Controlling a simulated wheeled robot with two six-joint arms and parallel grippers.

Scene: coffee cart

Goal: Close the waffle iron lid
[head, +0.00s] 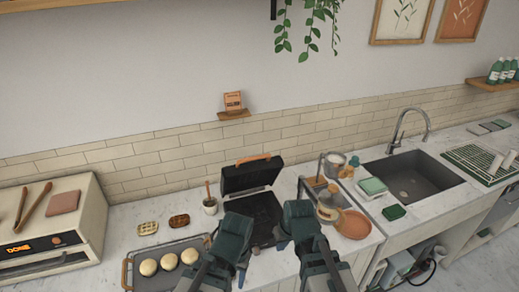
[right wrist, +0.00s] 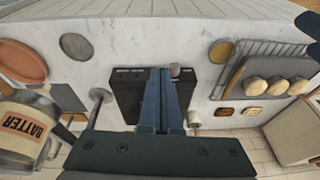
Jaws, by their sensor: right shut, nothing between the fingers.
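The black waffle iron stands on the counter with its lid (head: 250,177) raised nearly upright and a wooden handle (head: 253,159) along the lid's top edge. Its dark lower plate (head: 262,207) is partly hidden by my arms. My right gripper (head: 280,238) is at the front right of the iron, shut and empty. In the right wrist view its fingers (right wrist: 163,100) cover the middle of the waffle iron (right wrist: 128,95); I cannot tell whether they touch it. My left gripper (head: 241,276) is low in the head view, and its jaws cannot be made out.
A tray of buns (head: 146,267) and two waffles (head: 178,221) lie left of the iron. A small cup (head: 210,206) stands near its left side. A batter jug (head: 329,207) and terracotta plate (head: 354,224) are close on the right. The tiled wall (head: 190,148) is behind.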

